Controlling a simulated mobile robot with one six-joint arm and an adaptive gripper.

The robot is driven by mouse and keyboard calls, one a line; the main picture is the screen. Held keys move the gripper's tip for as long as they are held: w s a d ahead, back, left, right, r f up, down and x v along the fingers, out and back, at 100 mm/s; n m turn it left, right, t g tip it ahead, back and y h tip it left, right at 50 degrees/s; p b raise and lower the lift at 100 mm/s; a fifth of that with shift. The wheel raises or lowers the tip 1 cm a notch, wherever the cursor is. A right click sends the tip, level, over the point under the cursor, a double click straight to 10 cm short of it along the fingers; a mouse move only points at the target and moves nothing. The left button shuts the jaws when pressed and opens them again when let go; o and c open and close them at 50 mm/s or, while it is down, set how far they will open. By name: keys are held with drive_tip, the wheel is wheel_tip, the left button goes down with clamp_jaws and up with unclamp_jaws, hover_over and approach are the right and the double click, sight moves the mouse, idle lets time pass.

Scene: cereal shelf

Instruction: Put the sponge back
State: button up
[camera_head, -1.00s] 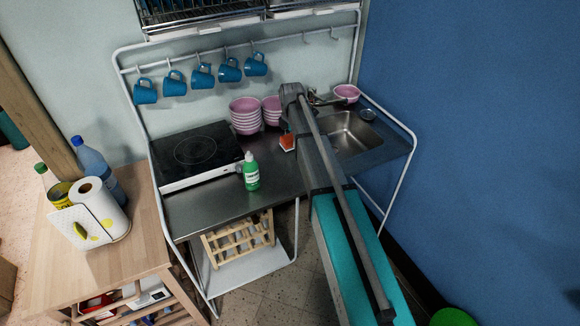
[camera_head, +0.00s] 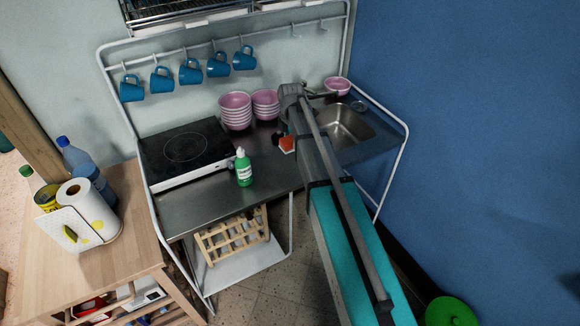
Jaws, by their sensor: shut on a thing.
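The sponge (camera_head: 287,144) is a small orange-red block with a pale edge. It shows just left of my arm, over the steel counter (camera_head: 210,203) between the pink bowls and the sink. My gripper (camera_head: 281,139) is a small dark shape at the sponge's left and upper side, mostly hidden by my arm. It is shut on the sponge. I cannot tell how high the sponge is above the counter.
A green bottle (camera_head: 244,169) stands on the counter near the hob (camera_head: 186,150). Stacked pink bowls (camera_head: 236,112) stand behind. The sink (camera_head: 345,126) is right of my arm. Blue mugs (camera_head: 190,72) hang above. A wooden cart (camera_head: 100,265) stands at left.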

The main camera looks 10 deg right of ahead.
drive_tip(key=s+d+f, duration=0.1)
drive_tip(key=s+d, duration=0.2)
drive_tip(key=s, duration=0.6)
drive_tip(key=shift+d+b, duration=0.2)
drive_tip(key=shift+b, duration=0.25)
drive_tip(key=shift+w+f, duration=0.1)
drive_tip(key=shift+w, duration=0.05)
drive_tip(key=b, duration=0.9)
hover_over(289, 165)
drive_tip(key=s, duration=0.1)
wheel_tip(289, 165, down, 9)
drive_tip(key=shift+w+f+b, duration=0.45)
drive_tip(key=shift+f+b, duration=1.55)
